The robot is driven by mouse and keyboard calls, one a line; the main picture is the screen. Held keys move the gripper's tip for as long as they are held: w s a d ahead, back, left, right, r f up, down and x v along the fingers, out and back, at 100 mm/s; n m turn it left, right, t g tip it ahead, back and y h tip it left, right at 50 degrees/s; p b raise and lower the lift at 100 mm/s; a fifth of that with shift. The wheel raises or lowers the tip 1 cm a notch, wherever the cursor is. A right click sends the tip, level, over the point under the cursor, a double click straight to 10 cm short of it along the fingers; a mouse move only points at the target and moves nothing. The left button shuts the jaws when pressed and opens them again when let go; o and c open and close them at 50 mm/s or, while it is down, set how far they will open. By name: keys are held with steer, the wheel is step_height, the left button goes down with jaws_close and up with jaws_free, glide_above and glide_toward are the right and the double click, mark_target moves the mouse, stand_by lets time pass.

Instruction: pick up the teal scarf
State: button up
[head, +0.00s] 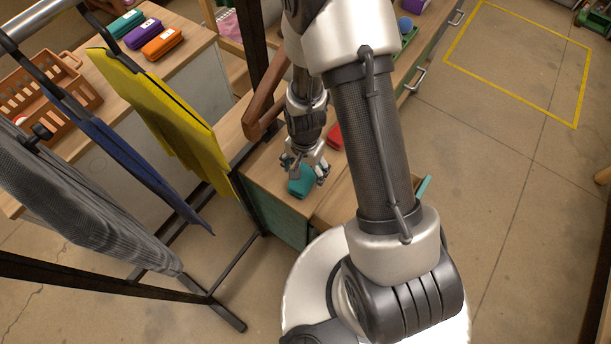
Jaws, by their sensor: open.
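A small teal bundle (301,183), which looks like the teal scarf, lies near the front corner of the wooden-topped cabinet. My gripper (305,172) is right over it, pointing down with fingers open. The fingers are at the bundle's upper part and partly hide it. I cannot tell whether they touch it.
A red item (335,136) lies on the cabinet behind my gripper. A rack at left holds yellow (175,115), blue (150,168) and grey (75,200) garments. An orange basket (50,84) and teal, purple and orange cases (163,43) stand on another table. Floor at right is clear.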

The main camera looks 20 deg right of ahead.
mark_target(303, 177)
steer(key=f, duration=0.1)
steer(key=f+b, duration=0.1)
steer(key=f, duration=0.1)
steer(key=f+b, duration=0.1)
steer(key=f, duration=0.1)
steer(key=shift+s+a, duration=0.2)
steer(key=shift+a, duration=0.15)
steer(key=shift+c, duration=0.4)
steer(key=c, duration=1.1)
